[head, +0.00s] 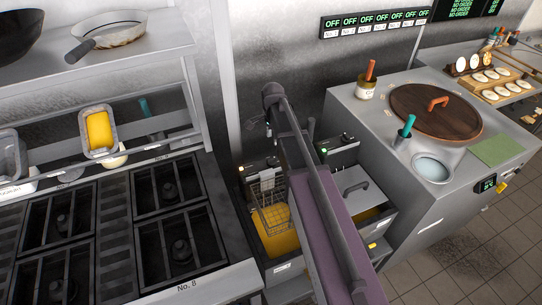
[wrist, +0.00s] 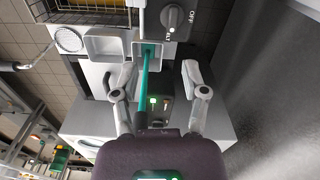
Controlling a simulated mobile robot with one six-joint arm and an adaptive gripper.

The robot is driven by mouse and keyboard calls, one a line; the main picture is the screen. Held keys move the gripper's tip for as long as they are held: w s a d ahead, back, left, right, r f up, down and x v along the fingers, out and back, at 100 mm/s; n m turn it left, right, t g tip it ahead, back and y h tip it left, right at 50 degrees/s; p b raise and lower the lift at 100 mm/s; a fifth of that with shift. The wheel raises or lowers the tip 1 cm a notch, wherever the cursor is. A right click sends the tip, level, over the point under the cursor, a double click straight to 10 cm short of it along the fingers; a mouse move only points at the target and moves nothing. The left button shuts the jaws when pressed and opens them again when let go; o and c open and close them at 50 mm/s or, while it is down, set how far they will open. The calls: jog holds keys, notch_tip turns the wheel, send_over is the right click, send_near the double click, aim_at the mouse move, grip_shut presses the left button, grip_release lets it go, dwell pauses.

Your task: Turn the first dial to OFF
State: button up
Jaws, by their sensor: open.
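A dark round dial (wrist: 172,18) sits on a grey panel at the top of the wrist view. The word OFF is printed to its right and another label, partly cut, lies below it. A pale mark shows on the knob; its exact setting is hard to read. My gripper (wrist: 150,68) is open, with its two grey fingers apart below the dial and not touching it. A teal stick stands in the gap between the fingers in the picture; I cannot tell its depth. In the head view my arm hides most of the gripper.
A fryer (head: 282,268) with a wire basket (head: 268,190) and yellow oil stands beside my arm. A stove (head: 118,225) is at left. A counter with a wooden lid (head: 436,112) is at right. A wall display (head: 375,22) reads OFF throughout.

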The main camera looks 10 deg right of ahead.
aim_at(271, 158)
jog(key=shift+w+r+m, duration=0.2)
jog(key=shift+w+m, duration=0.6)
jog(key=shift+w, duration=0.25)
jog(key=shift+f, duration=0.1)
notch_tip(271, 158, down, 14)
jog(key=b, duration=1.3)
jog(key=shift+r+b, duration=0.2)
jog(key=shift+b, duration=0.15)
grip_shut()
